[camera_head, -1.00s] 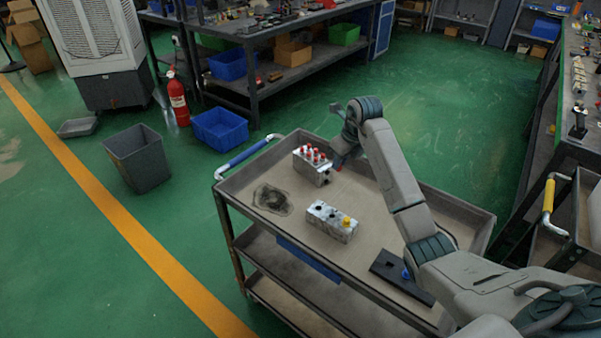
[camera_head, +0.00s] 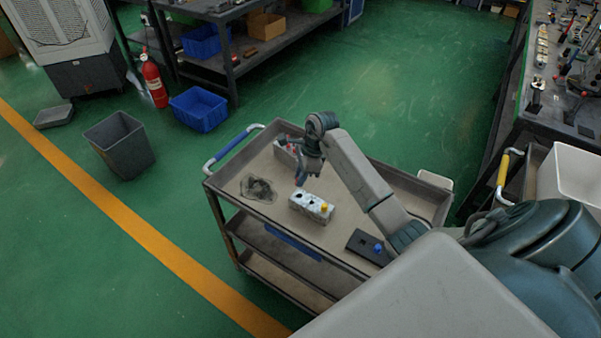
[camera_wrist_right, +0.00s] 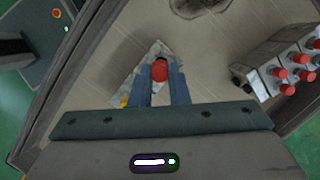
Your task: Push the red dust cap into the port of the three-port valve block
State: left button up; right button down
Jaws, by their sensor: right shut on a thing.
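The three-port valve block (camera_head: 318,212) is a pale, mottled box on the cart, with dark open ports and a yellow cap (camera_head: 325,207) at its right end. My right gripper (camera_head: 299,181) is over the far left end of this block. In the right wrist view my right gripper (camera_wrist_right: 161,78) is shut on the red dust cap (camera_wrist_right: 160,70), held between its two blue-grey fingers. The block (camera_wrist_right: 150,52) is behind the cap, mostly hidden by the fingers and cap. I cannot tell whether the cap touches a port. My left gripper is not in view.
A second block (camera_wrist_right: 262,62) with several red caps stands nearby on the cart, partly behind my arm in the head view. A black plate (camera_head: 360,240) with a blue cap (camera_head: 379,248) lies right of the valve block. A dark stain (camera_head: 258,189) marks bare cart top (camera_head: 232,187).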

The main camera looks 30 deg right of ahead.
aim_at(301, 198)
jog(key=shift+f+b, duration=0.7)
jog(key=shift+f, duration=1)
jog(key=shift+f+b, duration=0.6)
jog(key=shift+b, duration=0.1)
jog(key=shift+r+b, duration=0.1)
jog(key=shift+b, duration=0.75)
jog(key=shift+f+b, duration=0.9)
dwell(1.0)
jog(key=c, duration=1.3)
grip_release()
jog(key=shift+d+r, duration=0.1)
